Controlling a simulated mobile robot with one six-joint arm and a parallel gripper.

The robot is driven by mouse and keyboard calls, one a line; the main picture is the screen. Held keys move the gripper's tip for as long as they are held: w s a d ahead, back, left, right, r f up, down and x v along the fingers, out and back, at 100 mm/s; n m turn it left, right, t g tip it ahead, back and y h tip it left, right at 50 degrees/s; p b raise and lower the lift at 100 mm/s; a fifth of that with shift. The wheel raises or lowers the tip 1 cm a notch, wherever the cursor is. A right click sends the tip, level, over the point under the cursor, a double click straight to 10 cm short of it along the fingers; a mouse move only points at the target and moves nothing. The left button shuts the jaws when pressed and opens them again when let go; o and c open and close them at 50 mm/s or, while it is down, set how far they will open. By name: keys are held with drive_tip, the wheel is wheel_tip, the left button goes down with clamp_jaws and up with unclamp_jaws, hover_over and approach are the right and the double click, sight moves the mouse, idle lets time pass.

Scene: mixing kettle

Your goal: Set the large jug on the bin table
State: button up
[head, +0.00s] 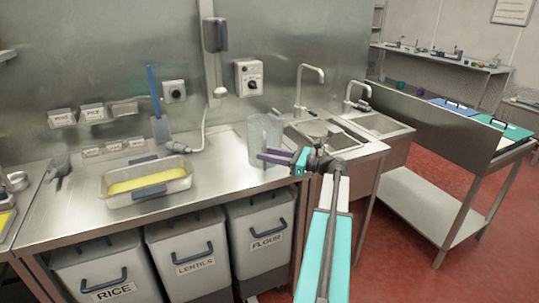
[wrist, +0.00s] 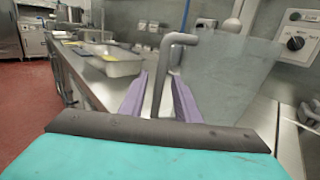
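The large jug (head: 265,138) is clear and upright at the right end of the steel bin table (head: 95,218), beside the sink. Its base appears to be at the tabletop, but I cannot tell whether it touches. In the wrist view the jug body (wrist: 225,80) is at the right and its grey handle (wrist: 164,72) is in the middle. My gripper (head: 275,156) reaches in from the right in the head view. Its purple fingers (wrist: 159,88) stand apart on either side of the handle, with visible gaps, so it looks open around the handle.
Labelled bins (head: 188,255) stand below. The sinks (head: 325,138) lie to the right. Bare tabletop shows between tray and jug.

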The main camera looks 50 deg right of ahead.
drive_tip(key=shift+s+r, duration=0.1)
drive_tip(key=b+v, duration=0.1)
drive_tip(key=v, duration=1)
drive_tip(key=shift+s+d, duration=0.2)
drive_tip(key=shift+s, duration=0.15)
idle(0.5)
